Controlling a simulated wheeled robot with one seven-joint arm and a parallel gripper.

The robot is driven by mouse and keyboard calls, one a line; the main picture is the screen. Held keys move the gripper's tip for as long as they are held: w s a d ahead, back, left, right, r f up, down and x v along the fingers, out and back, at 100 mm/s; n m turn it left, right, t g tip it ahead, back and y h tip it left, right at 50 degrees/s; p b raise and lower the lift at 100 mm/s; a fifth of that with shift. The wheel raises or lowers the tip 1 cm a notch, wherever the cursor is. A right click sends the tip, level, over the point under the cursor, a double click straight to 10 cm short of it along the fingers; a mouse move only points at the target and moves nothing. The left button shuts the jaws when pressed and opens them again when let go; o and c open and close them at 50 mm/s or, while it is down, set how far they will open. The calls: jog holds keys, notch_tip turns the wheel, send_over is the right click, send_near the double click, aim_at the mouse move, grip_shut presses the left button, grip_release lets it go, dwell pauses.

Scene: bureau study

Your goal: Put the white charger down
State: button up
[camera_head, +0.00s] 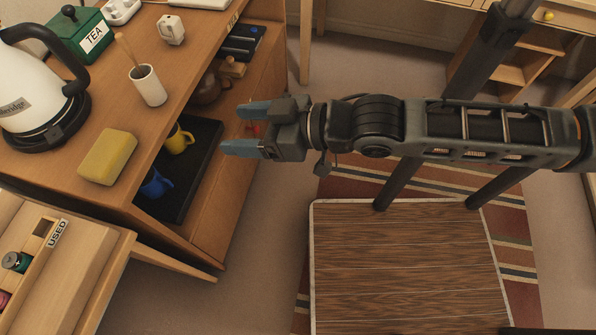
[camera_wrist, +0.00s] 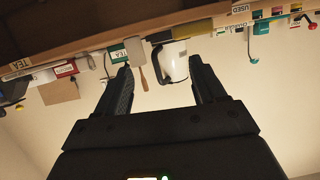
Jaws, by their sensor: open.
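A small white block that looks like the white charger (camera_head: 171,29) stands on the wooden desk top (camera_head: 205,50), near its back and right edge. My gripper (camera_head: 240,129) is open and empty. It is in the air just off the desk's right side, nearer to me than the charger and apart from it. In the wrist view my gripper (camera_wrist: 160,68) shows two spread fingers with nothing held between them. The kettle shows beyond them. I cannot make out the charger in the wrist view.
On the desk are a white kettle (camera_head: 38,90), a green tea box (camera_head: 80,38), a white cup (camera_head: 149,85) with a wooden utensil, and a yellow sponge (camera_head: 108,157). Mugs stand on a dark tray (camera_head: 200,160) in the shelf below. A wood-topped surface (camera_head: 405,265) in front is bare.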

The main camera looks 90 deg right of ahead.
jog(key=s+a+r+n+y, duration=0.3)
jog(key=s+a, duration=0.5)
jog(key=a, duration=0.3)
jog(key=shift+s+a+t, duration=0.2)
jog(key=shift+s+t, duration=0.05)
jog(key=shift+t, duration=0.05)
jog(key=shift+f, duration=0.1)
jog(key=shift+c, duration=0.5)
